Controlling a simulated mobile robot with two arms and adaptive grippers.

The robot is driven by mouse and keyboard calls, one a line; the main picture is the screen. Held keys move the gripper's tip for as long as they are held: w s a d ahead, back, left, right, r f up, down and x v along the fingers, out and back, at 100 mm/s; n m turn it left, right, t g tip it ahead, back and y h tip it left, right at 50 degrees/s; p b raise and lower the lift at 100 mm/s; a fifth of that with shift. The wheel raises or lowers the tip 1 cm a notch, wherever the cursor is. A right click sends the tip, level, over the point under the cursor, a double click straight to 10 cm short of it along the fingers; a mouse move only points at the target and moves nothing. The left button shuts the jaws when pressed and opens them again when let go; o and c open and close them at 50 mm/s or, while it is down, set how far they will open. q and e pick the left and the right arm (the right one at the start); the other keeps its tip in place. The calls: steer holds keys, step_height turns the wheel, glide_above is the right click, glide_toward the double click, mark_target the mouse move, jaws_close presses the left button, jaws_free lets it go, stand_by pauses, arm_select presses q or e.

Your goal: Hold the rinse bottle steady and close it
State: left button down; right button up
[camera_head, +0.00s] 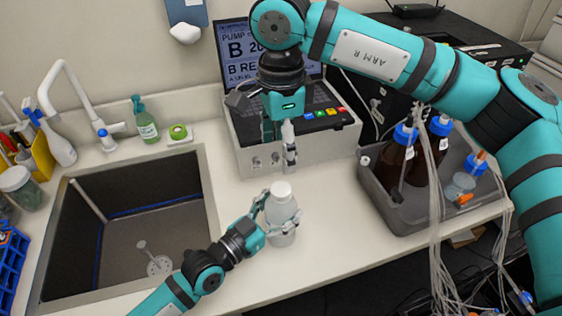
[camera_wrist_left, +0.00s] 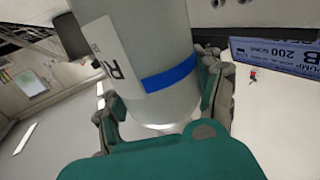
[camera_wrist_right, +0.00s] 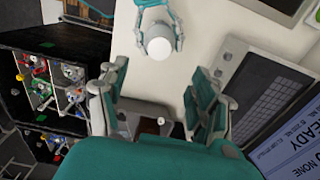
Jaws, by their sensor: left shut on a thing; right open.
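The rinse bottle (camera_head: 283,222) stands upright on the white counter between the sink and the grey tray. A white cap (camera_head: 281,190) sits on its top; I cannot tell how tight it is. The cap shows from above in the right wrist view (camera_wrist_right: 160,48). My left gripper (camera_head: 279,214) is shut around the bottle's body from the front left. In the left wrist view the bottle (camera_wrist_left: 150,50) has a white label and a blue band. My right gripper (camera_head: 289,160) is open, pointing down, above and behind the bottle, apart from it. I see nothing held in it.
A pump unit (camera_head: 255,155) with a screen and coloured keys stands behind the bottle. The sink (camera_head: 210,215) is at left. The grey tray (camera_head: 400,220) with brown bottles and tubing is at right. The counter beside the bottle is clear.

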steer(key=shift+r, duration=0.55)
arm_select(q)
steer(key=shift+c, duration=0.4)
jaws_free()
steer(key=v, duration=1.2)
arm_select(e)
steer(key=shift+f, duration=0.1)
